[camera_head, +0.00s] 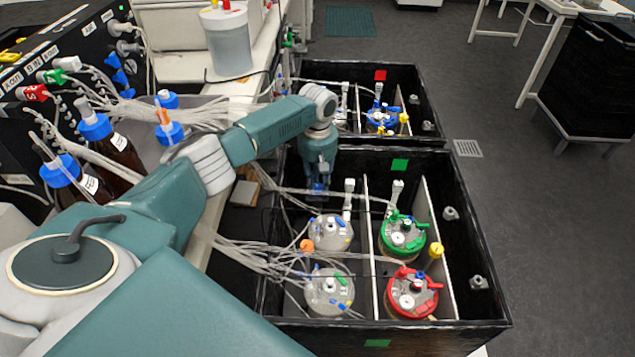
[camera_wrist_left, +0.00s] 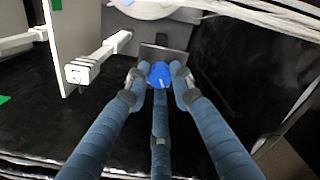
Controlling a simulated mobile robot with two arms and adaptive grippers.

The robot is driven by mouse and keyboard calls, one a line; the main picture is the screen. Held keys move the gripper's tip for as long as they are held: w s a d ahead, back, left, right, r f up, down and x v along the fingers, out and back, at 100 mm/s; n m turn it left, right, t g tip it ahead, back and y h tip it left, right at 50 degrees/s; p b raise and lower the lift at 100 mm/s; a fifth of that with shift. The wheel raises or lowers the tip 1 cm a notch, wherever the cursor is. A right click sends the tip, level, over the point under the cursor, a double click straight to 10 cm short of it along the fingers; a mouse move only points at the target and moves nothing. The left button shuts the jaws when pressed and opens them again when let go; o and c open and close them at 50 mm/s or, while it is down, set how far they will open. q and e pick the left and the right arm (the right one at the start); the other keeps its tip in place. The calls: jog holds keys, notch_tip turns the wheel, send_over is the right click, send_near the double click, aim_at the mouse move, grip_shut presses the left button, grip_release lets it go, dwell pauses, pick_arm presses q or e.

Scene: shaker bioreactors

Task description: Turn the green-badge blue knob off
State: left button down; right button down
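The blue knob (camera_wrist_left: 159,74) shows in the left wrist view, in front of a grey plate on the dark box wall. A small white mark is on its lower part. My left gripper (camera_wrist_left: 159,80) has its fingertips close around the knob, seemingly touching its sides. In the head view, my left gripper (camera_head: 318,186) points down inside the near black box (camera_head: 470,255), at its far left corner, with a bit of blue at its tips. My right gripper is out of view.
The near box holds several vessels, including a green-topped one (camera_head: 402,235) and a red-topped one (camera_head: 411,293). Tubes (camera_head: 255,258) cross its left wall. A second box with a red badge (camera_head: 380,75) stands behind. A white bracket (camera_wrist_left: 97,62) is left of the fingers.

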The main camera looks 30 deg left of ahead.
pick_arm(q)
jog(key=shift+r+m+p, duration=0.15)
jog(key=shift+m+p, duration=0.15)
jog(key=shift+p, duration=0.4)
jog(key=m+p, duration=0.1)
jog(key=p, duration=0.1)
jog(key=shift+m+p, duration=0.35)
jog(key=shift+m, duration=0.05)
jog(key=shift+m+p, duration=0.55)
jog(key=shift+m, duration=0.45)
jog(key=m, duration=0.2)
jog(key=shift+m+p, duration=0.3)
jog(key=m, duration=0.3)
jog(key=shift+m+p, duration=0.3)
jog(key=m, duration=0.4)
jog(key=shift+m, duration=0.3)
jog(key=m, duration=0.8)
jog(key=shift+m, duration=0.4)
